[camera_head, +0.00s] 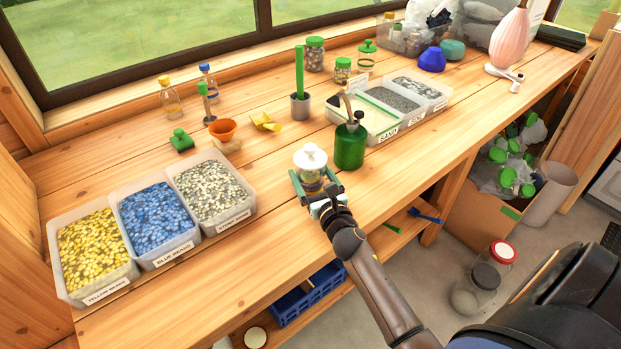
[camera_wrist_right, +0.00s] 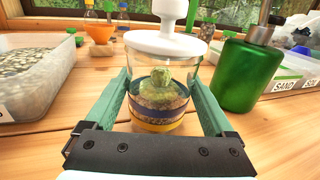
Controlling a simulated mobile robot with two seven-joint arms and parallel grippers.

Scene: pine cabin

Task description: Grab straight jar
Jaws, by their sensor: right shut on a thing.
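The straight jar (camera_head: 311,172) stands on the wooden workbench, a clear glass jar with a white knobbed lid. In the right wrist view the jar (camera_wrist_right: 158,95) shows layered fill, with blue and yellow bands and a round green plant inside. My right gripper (camera_head: 318,188) has one green finger on each side of the jar's lower body and is shut on it. In the wrist view the fingers (camera_wrist_right: 160,98) flank the jar, which looks upright. Whether its base touches the bench is hard to tell. My left gripper is not in view.
A green pump bottle (camera_head: 350,146) stands close right of the jar. Bins of yellow beads (camera_head: 92,290), blue beads (camera_head: 165,262) and pale stones (camera_head: 236,224) are at left. Sand and soil trays (camera_head: 392,138) lie behind right. Bare bench lies in front of the bins.

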